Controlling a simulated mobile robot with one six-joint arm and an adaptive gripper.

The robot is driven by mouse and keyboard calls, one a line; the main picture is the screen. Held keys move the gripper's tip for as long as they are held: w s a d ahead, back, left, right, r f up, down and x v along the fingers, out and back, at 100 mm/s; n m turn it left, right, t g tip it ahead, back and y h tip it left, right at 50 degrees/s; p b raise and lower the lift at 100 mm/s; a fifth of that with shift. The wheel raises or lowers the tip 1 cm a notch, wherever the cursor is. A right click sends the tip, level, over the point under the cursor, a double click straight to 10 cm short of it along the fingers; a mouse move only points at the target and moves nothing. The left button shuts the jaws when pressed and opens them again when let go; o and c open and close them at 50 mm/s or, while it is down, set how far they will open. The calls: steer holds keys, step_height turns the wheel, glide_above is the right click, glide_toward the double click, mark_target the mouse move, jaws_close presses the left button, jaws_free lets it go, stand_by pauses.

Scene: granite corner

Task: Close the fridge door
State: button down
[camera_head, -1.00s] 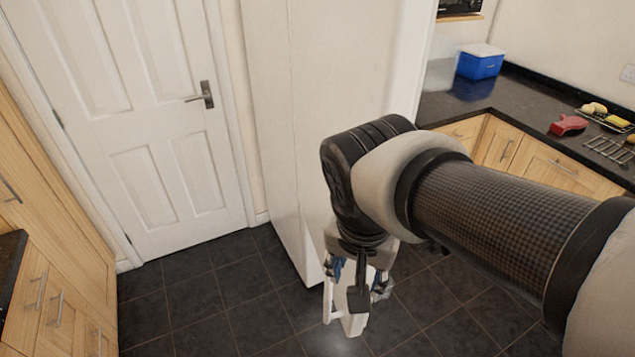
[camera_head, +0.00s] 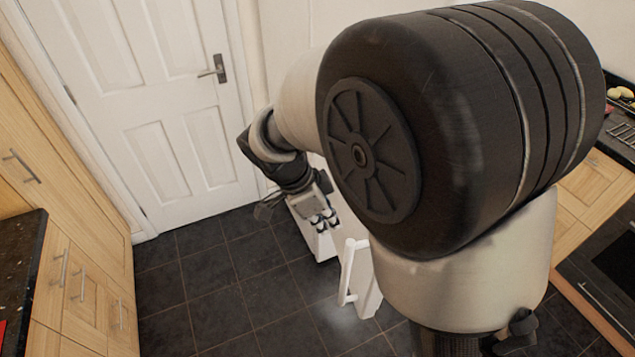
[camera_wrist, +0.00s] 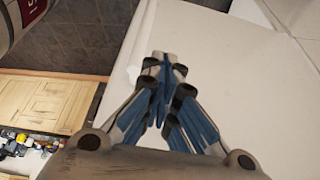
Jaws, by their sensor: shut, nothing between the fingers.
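The tall white fridge is mostly hidden behind my arm in the head view, with a low part of it (camera_head: 318,243) showing. The lower end of its door (camera_head: 368,292), with a white upright handle (camera_head: 347,272), stands out from the body, so the door is open. How far is hidden. My gripper (camera_head: 322,221) is left of the handle, pointing down close to the fridge. In the wrist view my gripper (camera_wrist: 162,66) is shut and empty, before a broad white panel (camera_wrist: 225,75). I cannot tell whether it touches this panel.
A white room door (camera_head: 140,90) is shut at the back left. Wooden cupboards (camera_head: 75,265) with a dark worktop (camera_head: 22,250) line the left. More wooden units (camera_head: 600,190) stand at the right. The dark tiled floor (camera_head: 230,270) is clear between the left cupboards and the fridge.

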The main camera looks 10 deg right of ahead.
steer(key=d+f, duration=0.4)
steer(key=d, duration=0.1)
steer(key=shift+w+d+f+b, duration=0.15)
steer(key=shift+w+d+b, duration=0.2)
steer(key=shift+w+b, duration=0.05)
steer(key=shift+d, duration=0.15)
